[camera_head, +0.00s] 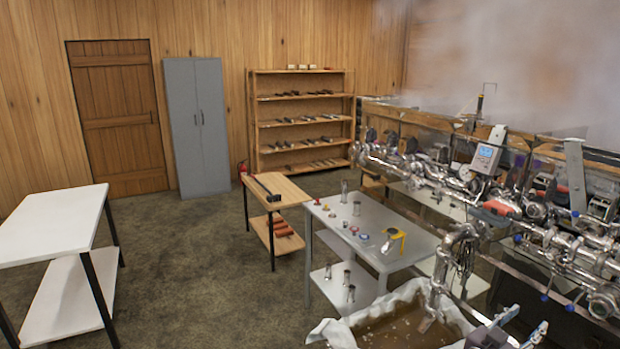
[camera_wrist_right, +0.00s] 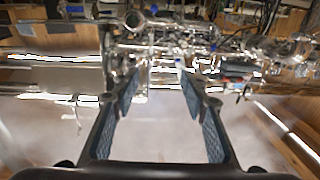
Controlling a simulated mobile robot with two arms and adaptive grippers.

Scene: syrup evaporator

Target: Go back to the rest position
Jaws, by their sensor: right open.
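My right gripper (camera_head: 523,325) shows at the bottom right edge of the head view, in front of the steel evaporator piping (camera_head: 500,190) and just right of the cloth-lined tub (camera_head: 466,322). In the right wrist view my right gripper (camera_wrist_right: 160,88) has its two blue-padded fingers spread apart with nothing between them. Shiny pipes lie beyond the fingertips, and pale haze fills the space between the fingers. My left gripper is in neither view.
A grey table (camera_head: 345,222) with small parts and a yellow-handled item (camera_head: 397,238) stands mid-room. A wooden bench (camera_head: 290,188) stands behind it, a white table (camera_head: 50,222) at left. Shelves (camera_head: 350,110) and a grey cabinet (camera_head: 197,120) line the wall. The left-centre floor is clear.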

